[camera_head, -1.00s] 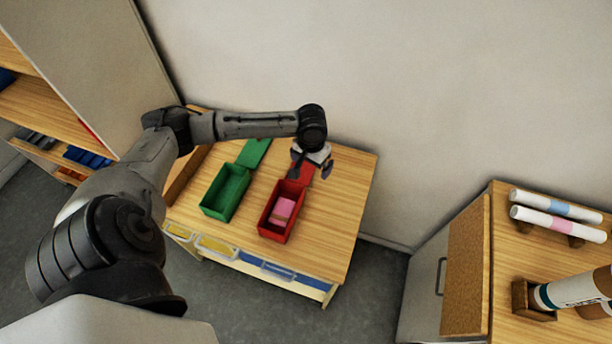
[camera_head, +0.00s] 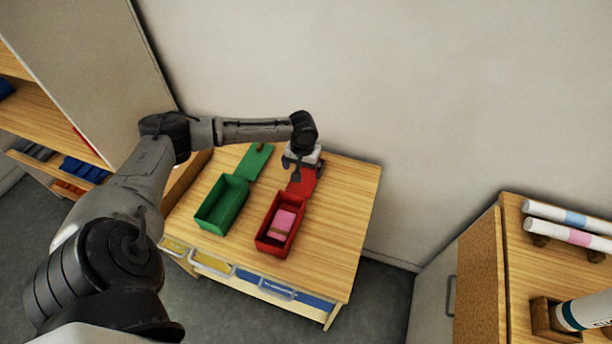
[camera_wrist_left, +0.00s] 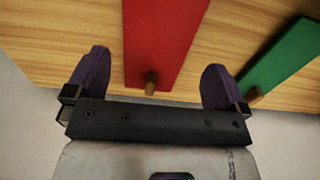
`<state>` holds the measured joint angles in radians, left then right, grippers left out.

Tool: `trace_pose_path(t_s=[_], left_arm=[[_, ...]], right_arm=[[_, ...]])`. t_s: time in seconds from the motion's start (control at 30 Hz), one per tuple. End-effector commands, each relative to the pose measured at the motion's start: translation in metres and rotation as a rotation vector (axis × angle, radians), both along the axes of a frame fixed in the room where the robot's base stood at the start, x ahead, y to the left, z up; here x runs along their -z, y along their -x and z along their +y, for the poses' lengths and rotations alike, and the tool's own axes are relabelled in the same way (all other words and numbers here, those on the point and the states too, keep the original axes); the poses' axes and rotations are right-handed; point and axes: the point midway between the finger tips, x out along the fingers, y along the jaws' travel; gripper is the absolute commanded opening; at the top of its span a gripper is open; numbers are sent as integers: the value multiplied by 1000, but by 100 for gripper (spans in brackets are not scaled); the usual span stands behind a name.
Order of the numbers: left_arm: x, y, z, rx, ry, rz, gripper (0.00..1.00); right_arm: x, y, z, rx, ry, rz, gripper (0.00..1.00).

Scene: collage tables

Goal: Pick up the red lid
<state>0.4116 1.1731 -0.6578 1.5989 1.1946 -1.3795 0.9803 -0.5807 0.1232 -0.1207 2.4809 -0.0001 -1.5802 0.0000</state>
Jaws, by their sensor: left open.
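The red lid (camera_head: 303,181) lies flat on the wooden table behind the red box (camera_head: 269,240), partly covered by my gripper in the head view. In the left wrist view the red lid (camera_wrist_left: 160,40) has a small wooden knob (camera_wrist_left: 151,82) near its end. My left gripper (camera_head: 295,176) is open above the lid's far end. In the left wrist view its two purple fingertips stand apart on either side of the knob, with nothing between them gripped. The red box is open and holds a pink block (camera_head: 283,222). My right gripper is not in view.
A green open box (camera_head: 222,204) and its green lid (camera_head: 254,162) are left of the red ones. The wooden table (camera_head: 335,230) is clear to the right. A wall stands behind; a cabinet with rolls (camera_head: 565,226) is at right.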

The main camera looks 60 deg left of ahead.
Motion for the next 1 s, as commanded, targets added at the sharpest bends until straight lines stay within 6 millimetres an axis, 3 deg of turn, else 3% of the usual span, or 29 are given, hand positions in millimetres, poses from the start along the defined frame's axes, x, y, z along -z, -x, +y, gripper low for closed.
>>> trace_pose_path(t_s=[0.17,0.5,0.77,1.0], left_arm=[[7,0,-1,0,1,1,100],[48,1,-4,1,0,1,100],[53,1,-4,2,0,0,100],[53,1,-4,2,-1,1,80]], right_arm=[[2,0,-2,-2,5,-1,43],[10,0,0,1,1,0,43],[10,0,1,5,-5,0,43],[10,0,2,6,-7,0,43]])
